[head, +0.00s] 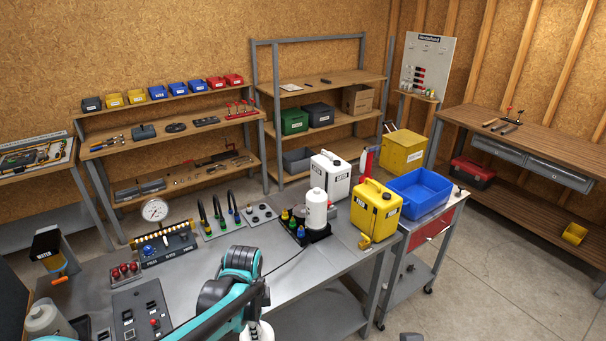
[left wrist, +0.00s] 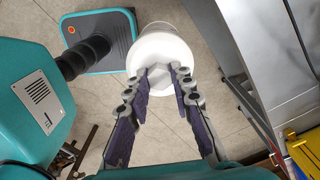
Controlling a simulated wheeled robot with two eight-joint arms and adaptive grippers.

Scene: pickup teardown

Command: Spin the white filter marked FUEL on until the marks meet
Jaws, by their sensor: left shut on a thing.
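My left gripper (left wrist: 169,72) is shut on a white round filter (left wrist: 163,45), with its fingertips on a faceted knob at the near end. Below it is the floor, beside the grey bench. In the head view my left arm comes in from the bottom, and part of a white object (head: 258,331), likely the same filter, shows beneath it. The gripper itself is hidden there. No FUEL lettering or alignment marks are readable on the held filter. My right gripper is not in view.
The grey bench (head: 290,280) carries a dial gauge (head: 155,210), hose and socket plates, and a white cylindrical container (head: 316,205) in a black tray. White and yellow jugs (head: 375,212) stand to the right, near a blue bin (head: 419,188) on a cart. The front middle of the bench is clear.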

